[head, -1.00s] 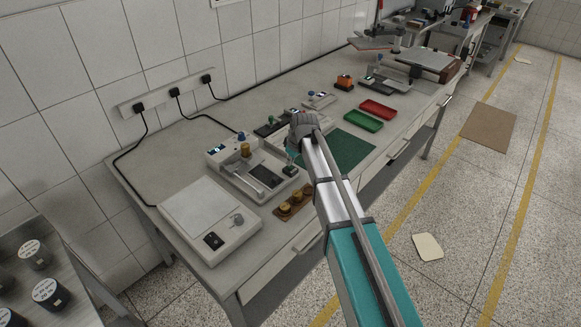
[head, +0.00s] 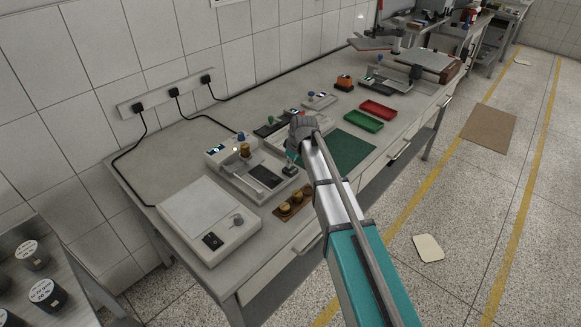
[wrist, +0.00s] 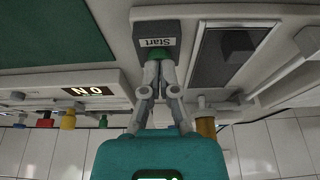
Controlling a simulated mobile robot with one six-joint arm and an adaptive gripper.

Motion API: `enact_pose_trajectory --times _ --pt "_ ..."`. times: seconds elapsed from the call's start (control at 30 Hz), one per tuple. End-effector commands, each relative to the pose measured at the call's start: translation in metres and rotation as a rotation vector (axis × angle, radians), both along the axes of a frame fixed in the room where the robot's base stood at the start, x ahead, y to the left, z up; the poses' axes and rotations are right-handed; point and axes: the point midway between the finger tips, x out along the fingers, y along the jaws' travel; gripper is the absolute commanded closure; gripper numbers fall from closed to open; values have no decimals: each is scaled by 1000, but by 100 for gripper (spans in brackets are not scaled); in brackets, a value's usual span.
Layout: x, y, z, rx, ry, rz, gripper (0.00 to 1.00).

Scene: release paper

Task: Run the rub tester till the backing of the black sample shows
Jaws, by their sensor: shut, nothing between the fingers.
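The rub tester (head: 226,178), a pale grey machine, stands on the bench in the head view. Its black sample (head: 266,177) lies in the bed and also shows in the wrist view (wrist: 215,68). I make out no backing showing through, but the view is small. A brass weight (head: 245,149) stands at the machine's rear. The dark Start box (wrist: 155,42) with a green button is at the tester's corner. My gripper (wrist: 159,60) is shut and empty, its fingertips at the green button; contact is hard to tell. In the head view my arm hides part of it.
A white balance (head: 208,215) is left of the tester. Brass weights on a brown holder (head: 294,204) lie in front. A green mat (head: 345,153), a green tray (head: 362,121) and a red tray (head: 378,108) lie to the right.

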Motion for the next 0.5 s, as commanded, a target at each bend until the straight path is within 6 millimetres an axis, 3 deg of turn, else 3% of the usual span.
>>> enact_pose_trajectory --times 0.5 --pt "1 -8 22 0 0 -1 100"
